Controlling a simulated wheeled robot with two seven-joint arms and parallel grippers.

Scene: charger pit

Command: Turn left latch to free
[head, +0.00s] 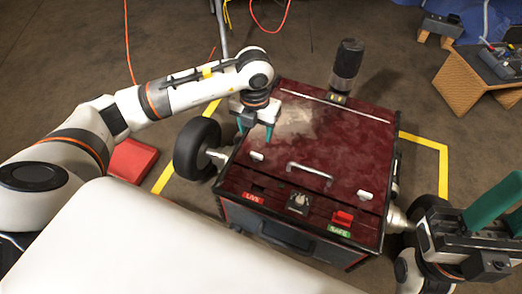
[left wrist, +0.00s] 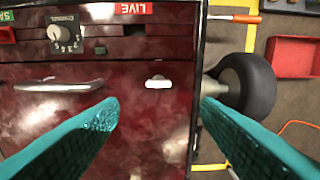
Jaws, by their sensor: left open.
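The left latch (head: 257,156) is a small white tab on the dark red lid (head: 340,145) of a wheeled machine, left of the lid's silver handle (head: 309,174). In the left wrist view the latch (left wrist: 158,83) lies lengthwise across the picture, roughly in line with the handle (left wrist: 58,85). My left gripper (head: 254,131) is open and empty above the lid. Its teal fingers stand wide apart, one to each side of the latch in the left wrist view (left wrist: 160,104), not touching it. My right gripper (head: 492,210) is partly cut off at the right edge.
A matching right latch (head: 364,195) sits near the lid's right front. The front strip carries a red LIVE label (head: 253,197), a dial (head: 298,202) and a red switch (head: 343,217) above a green SAFE label. A black cylinder (head: 347,62) stands behind. A wheel (head: 197,148) is at left.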

